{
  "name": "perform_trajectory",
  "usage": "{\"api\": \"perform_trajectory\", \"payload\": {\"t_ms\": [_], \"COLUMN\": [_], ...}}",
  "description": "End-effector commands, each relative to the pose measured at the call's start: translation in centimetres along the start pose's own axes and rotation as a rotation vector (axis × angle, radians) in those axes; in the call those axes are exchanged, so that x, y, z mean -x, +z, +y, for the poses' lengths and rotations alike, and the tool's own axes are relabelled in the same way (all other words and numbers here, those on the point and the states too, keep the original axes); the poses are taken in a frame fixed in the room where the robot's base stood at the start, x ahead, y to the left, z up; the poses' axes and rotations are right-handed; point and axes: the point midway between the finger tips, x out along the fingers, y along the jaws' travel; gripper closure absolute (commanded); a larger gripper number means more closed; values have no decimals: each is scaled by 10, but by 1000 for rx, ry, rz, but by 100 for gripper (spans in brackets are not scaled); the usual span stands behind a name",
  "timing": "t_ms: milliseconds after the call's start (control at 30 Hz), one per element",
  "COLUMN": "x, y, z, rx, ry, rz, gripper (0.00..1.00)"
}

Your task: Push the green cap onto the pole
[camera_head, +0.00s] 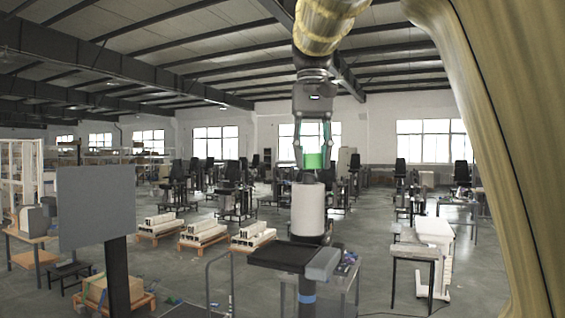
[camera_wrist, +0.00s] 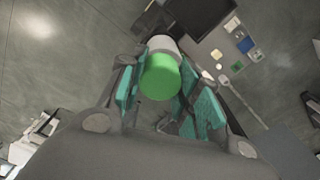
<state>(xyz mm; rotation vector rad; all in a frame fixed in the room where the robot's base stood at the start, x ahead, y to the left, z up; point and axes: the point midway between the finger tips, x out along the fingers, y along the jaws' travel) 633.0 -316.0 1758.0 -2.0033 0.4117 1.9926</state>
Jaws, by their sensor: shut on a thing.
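The green cap (camera_head: 314,161) is between the teal fingers of my gripper (camera_head: 312,158), which is shut on it and points down. In the wrist view the round green cap (camera_wrist: 160,78) shows between the teal finger pads of my gripper (camera_wrist: 163,88). Below the cap in the head view is an upright white cylinder (camera_head: 308,212), which appears to be the top of the pole. A gap shows between the cap and the cylinder. In the wrist view the cap hides most of the cylinder, and only its pale upper edge (camera_wrist: 163,43) shows.
A black flat panel (camera_head: 287,257) with a grey end block (camera_head: 323,264) is just below the white cylinder. A grey square panel on a dark post (camera_head: 97,207) stands left. A small table (camera_head: 415,253) stands right. Pallets with white goods (camera_head: 203,233) lie behind.

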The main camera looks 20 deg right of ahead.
Motion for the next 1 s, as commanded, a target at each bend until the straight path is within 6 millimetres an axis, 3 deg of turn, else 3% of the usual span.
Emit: {"api": "perform_trajectory", "payload": {"t_ms": [267, 667, 1000], "x": [-11, -10, -16], "y": [-21, -3, -5], "z": [-11, -2, -4], "rx": [3, 1, 3], "ry": [7, 5, 8], "rz": [-15, -9, -16], "gripper": [89, 88, 89]}}
